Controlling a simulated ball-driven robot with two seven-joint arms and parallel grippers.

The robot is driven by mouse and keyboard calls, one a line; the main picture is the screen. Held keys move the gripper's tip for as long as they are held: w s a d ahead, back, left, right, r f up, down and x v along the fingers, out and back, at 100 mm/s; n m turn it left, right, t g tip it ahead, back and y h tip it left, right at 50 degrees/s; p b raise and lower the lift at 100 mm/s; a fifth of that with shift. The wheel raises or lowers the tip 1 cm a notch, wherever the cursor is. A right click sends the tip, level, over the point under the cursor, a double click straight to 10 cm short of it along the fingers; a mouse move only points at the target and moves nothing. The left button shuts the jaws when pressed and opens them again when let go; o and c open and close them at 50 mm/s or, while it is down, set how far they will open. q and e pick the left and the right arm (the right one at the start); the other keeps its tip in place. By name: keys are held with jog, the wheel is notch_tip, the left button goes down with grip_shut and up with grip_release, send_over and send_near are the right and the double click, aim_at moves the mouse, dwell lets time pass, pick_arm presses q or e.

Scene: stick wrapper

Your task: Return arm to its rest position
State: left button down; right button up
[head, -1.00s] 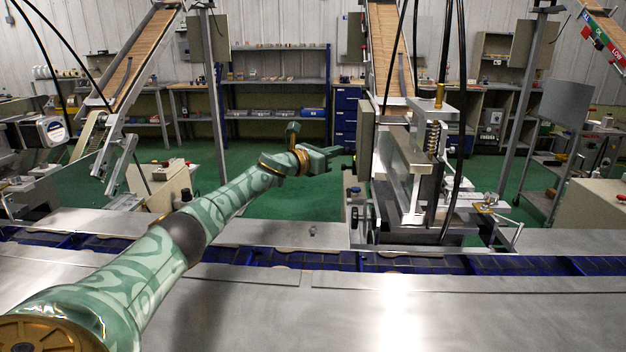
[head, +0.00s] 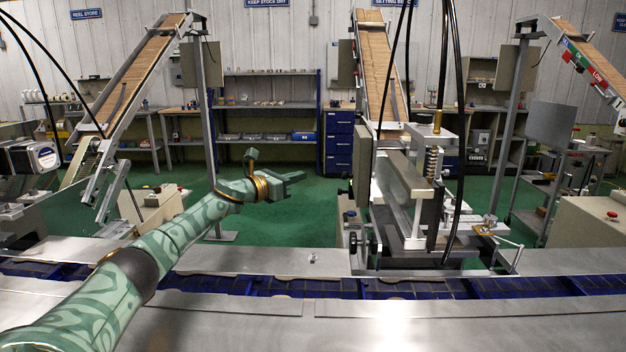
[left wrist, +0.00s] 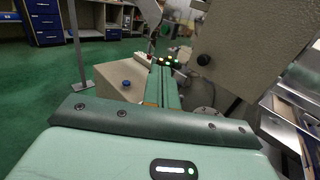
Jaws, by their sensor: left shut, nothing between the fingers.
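My left arm, green with pale swirls, comes in from the lower left of the head view. Its left gripper (head: 297,177) is held in the air over the green floor, left of the wrapping machine (head: 412,195), and apart from it. The fingers look closed together and empty. In the left wrist view the gripper's fingers (left wrist: 162,85) point away from the camera, with a beige box with a blue button (left wrist: 126,84) just beyond on the left. My right gripper does not show in any view.
A steel counter (head: 230,310) with a blue conveyor channel (head: 330,287) crosses the front. Slatted infeed ramps (head: 135,75) rise behind. Black hoses (head: 457,130) hang by the machine. Shelves (head: 268,120) stand at the back, with open green floor before them.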

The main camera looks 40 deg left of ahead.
pick_arm(q)
jog(key=s+a, duration=0.3)
